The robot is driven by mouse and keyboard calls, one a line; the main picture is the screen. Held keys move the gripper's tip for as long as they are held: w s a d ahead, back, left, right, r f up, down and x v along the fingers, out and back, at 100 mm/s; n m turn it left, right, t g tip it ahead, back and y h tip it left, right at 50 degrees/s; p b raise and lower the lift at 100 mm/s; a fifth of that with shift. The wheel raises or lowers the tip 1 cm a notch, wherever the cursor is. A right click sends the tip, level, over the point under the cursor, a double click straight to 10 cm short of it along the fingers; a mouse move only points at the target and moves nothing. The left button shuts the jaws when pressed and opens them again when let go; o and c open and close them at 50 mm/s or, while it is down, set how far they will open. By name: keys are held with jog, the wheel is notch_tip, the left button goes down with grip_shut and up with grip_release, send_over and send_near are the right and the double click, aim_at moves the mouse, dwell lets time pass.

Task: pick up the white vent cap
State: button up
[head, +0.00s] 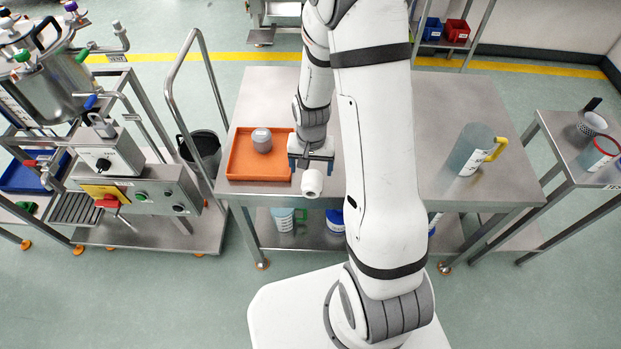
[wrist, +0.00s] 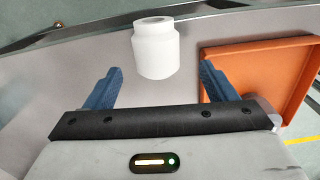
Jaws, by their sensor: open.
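The white vent cap (head: 312,184) is near the table's front edge, just right of the orange tray. In the wrist view the cap (wrist: 156,50) appears as a white cylinder with a narrower end, beyond and between my two blue fingers. My gripper (head: 311,164) points down over the table's front part, close to the cap. In the wrist view my gripper (wrist: 160,68) is open, with a wide gap between its fingers and no clear contact with the cap. How far the cap is below the fingertips is hard to tell.
An orange tray (head: 240,172) holds a grey rounded part (head: 262,141) left of my gripper. A clear jug with a yellow handle (head: 473,150) stands at the right on the steel table (head: 447,98). A steel process cart (head: 150,190) stands at the left.

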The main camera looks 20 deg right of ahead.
aim_at(312, 175)
jog(key=shift+s+d+f+p, duration=0.1)
jog(key=shift+f+p, duration=0.2)
jog(key=shift+f, duration=1.25)
jog(key=shift+s+f+p, duration=0.1)
jog(key=shift+f+p, duration=0.15)
jog(key=shift+f, duration=1.3)
jog(key=shift+c, duration=0.4)
jog(key=c, duration=1)
jog(key=shift+r, duration=0.1)
notch_tip(312, 175, up, 10)
jog(key=shift+f+b, duration=0.1)
jog(key=shift+b, duration=0.35)
